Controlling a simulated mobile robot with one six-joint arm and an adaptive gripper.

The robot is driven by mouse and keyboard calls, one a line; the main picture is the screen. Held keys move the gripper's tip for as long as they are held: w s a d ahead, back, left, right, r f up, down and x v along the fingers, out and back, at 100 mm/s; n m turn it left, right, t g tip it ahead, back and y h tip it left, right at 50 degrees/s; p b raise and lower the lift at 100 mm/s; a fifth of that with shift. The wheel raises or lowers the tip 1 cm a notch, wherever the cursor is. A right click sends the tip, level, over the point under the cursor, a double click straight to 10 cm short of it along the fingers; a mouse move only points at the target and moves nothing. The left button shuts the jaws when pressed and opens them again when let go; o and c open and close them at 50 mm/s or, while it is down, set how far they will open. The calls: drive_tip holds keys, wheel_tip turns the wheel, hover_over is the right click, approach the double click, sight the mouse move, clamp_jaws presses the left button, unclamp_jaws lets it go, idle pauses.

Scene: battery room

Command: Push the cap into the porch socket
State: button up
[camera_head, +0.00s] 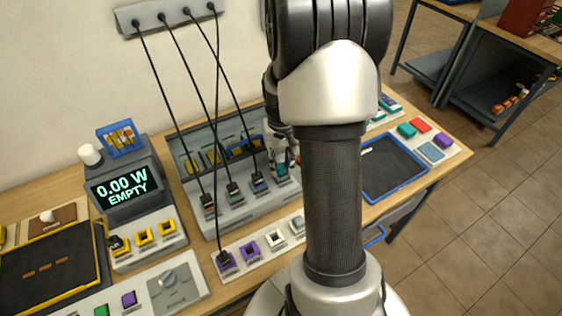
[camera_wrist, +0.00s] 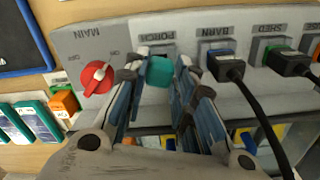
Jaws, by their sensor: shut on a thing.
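The cap is a teal block (camera_wrist: 159,70) between my fingertips in the wrist view. My gripper (camera_wrist: 158,80) is shut on it, just in front of the panel's PORCH label (camera_wrist: 161,50). The cap hides the porch socket, so I cannot tell whether it touches the socket or has entered it. In the head view my gripper (camera_head: 281,152) is at the right end of the grey socket panel (camera_head: 222,222), largely hidden by my arm.
Black plugs with cables fill neighbouring sockets, including BARN (camera_wrist: 226,66) and SHED (camera_wrist: 288,60). A red MAIN knob (camera_wrist: 97,77) is close to my left finger. A meter (camera_head: 125,188) reads 0.00 W EMPTY. A blue-rimmed tray (camera_head: 425,183) is to the right.

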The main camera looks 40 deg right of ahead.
sight(281, 166)
drive_tip(key=shift+r, duration=0.25)
drive_tip(key=shift+r+p, duration=0.4)
drive_tip(key=shift+p, duration=0.1)
drive_tip(key=shift+r, duration=0.2)
drive_tip(key=shift+f+b, duration=0.65)
drive_tip(key=shift+f, duration=0.6)
idle(0.6)
drive_tip(key=o, duration=0.6)
drive_tip(key=shift+c, duration=0.2)
wheel_tip(281, 166, up, 11)
drive_tip(key=p, duration=0.8)
drive_tip(key=shift+p, duration=0.3)
